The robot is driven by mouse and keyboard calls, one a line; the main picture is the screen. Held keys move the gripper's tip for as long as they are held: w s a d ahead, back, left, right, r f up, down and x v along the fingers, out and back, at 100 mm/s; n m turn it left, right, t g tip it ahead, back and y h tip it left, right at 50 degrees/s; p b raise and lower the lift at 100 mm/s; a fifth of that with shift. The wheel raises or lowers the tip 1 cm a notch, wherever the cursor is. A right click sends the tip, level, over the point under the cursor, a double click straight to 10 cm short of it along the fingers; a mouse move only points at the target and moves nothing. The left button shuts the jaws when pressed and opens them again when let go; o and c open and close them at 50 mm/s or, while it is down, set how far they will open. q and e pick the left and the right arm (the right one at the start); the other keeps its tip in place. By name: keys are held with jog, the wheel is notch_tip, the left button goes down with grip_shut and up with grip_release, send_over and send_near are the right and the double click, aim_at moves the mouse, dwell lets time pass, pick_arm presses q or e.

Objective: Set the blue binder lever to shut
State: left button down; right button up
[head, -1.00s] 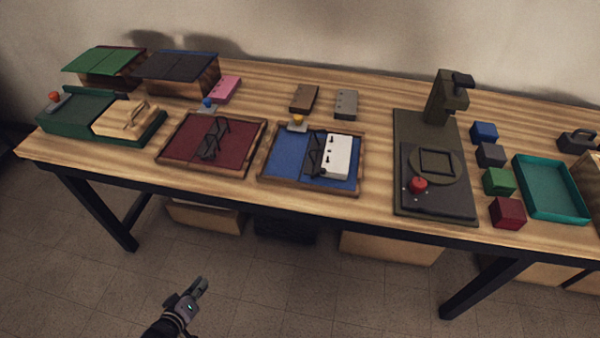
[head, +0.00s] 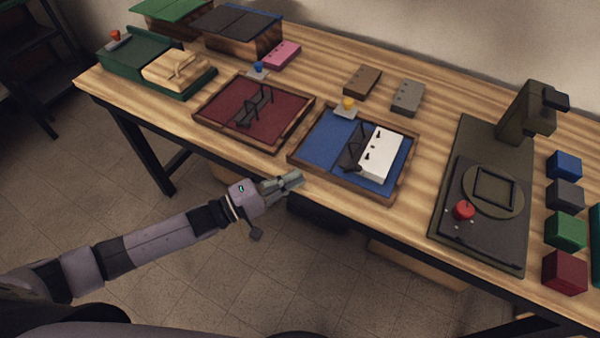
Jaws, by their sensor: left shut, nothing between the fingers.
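The blue binder (head: 327,143) lies in a wooden-edged tray on the table, with a black ring mechanism (head: 353,150) in its middle and a white punched block (head: 380,154) on its right half. A lever with a yellow knob (head: 348,102) stands at its back edge. I cannot tell the lever's setting from this view. My left gripper (head: 292,181) is shut and empty, just in front of the table's front edge and in front of the blue binder, apart from it. My right gripper is not in view.
A red binder (head: 270,118) with a blue-knobbed lever (head: 258,68) lies to the left. A dark press (head: 480,205) stands to the right, with several coloured blocks beyond. Brown (head: 362,80) and grey (head: 407,97) blocks lie behind. Bare wood separates the blue binder from the press.

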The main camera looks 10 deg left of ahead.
aim_at(321, 170)
pick_arm(q)
jog(key=p+x, duration=0.1)
jog(key=x, duration=0.7)
jog(key=shift+s+d+r+p, duration=0.15)
jog(key=shift+d+p, duration=0.1)
jog(key=shift+d, duration=0.35)
jog(key=shift+s+d+r+p, duration=0.1)
jog(key=shift+s+d+p, duration=0.1)
jog(key=shift+d, duration=0.95)
jog(key=m+p, duration=0.1)
jog(key=p, duration=0.1)
jog(key=m+y+p, duration=0.1)
jog(key=p, duration=0.1)
jog(key=shift+s+d+r+g, duration=0.2)
jog(key=shift+d+g, duration=0.1)
jog(key=shift+g, duration=0.1)
jog(key=shift+f, duration=0.1)
